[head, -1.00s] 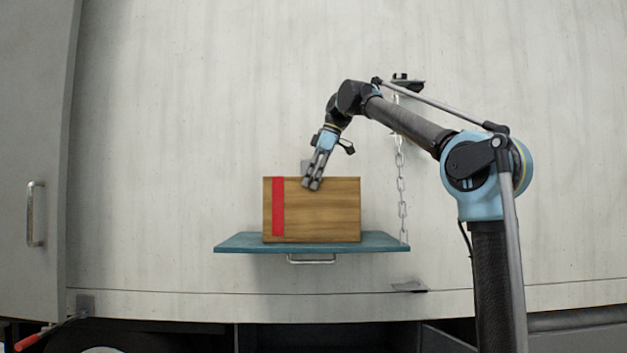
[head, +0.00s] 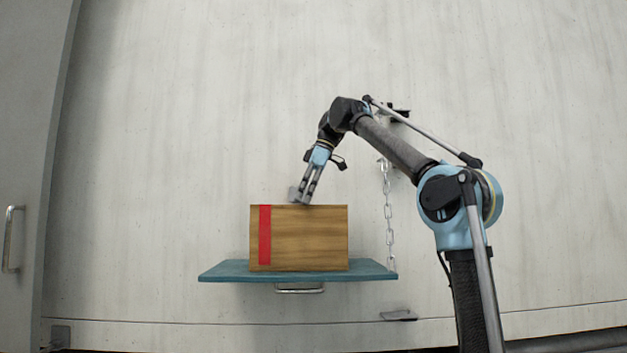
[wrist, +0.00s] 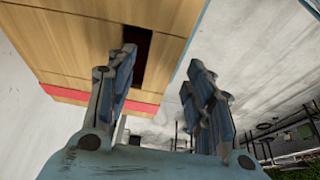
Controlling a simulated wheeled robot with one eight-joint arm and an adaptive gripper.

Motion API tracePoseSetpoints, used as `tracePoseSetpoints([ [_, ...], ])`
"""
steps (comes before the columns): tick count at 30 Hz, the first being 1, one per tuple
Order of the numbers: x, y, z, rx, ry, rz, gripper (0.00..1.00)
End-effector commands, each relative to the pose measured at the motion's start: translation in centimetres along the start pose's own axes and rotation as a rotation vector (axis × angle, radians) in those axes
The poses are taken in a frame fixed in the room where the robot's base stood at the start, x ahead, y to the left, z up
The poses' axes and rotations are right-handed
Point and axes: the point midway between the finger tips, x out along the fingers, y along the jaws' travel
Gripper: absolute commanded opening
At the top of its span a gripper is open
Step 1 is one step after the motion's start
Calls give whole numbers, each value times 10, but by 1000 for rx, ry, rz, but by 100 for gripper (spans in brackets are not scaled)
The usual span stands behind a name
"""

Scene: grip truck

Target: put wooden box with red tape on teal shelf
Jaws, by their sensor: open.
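The wooden box (head: 305,240) with a vertical strip of red tape near its left end rests upright on the teal shelf (head: 225,272). The box also fills the upper left of the wrist view (wrist: 75,45), where a dark slot shows in its surface. My gripper (head: 301,198) is at the top edge of the box, left of its middle, pointing down. In the wrist view my gripper (wrist: 165,95) has its fingers spread apart, with nothing held between them. Whether a finger touches the box I cannot tell.
The shelf hangs from a chain (head: 389,215) on its right, against a pale wall (head: 200,100). A handle (head: 299,288) sits under the shelf's front edge. A door with a metal handle (head: 12,240) is at the far left. The wall above the box is clear.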

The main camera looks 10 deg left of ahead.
Motion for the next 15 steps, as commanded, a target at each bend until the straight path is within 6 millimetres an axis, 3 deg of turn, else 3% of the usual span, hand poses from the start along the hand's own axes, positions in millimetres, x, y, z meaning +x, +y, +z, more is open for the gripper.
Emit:
tracePoseSetpoints([
  [15, -62, 0, -1, -1, 0, 0, 48],
])
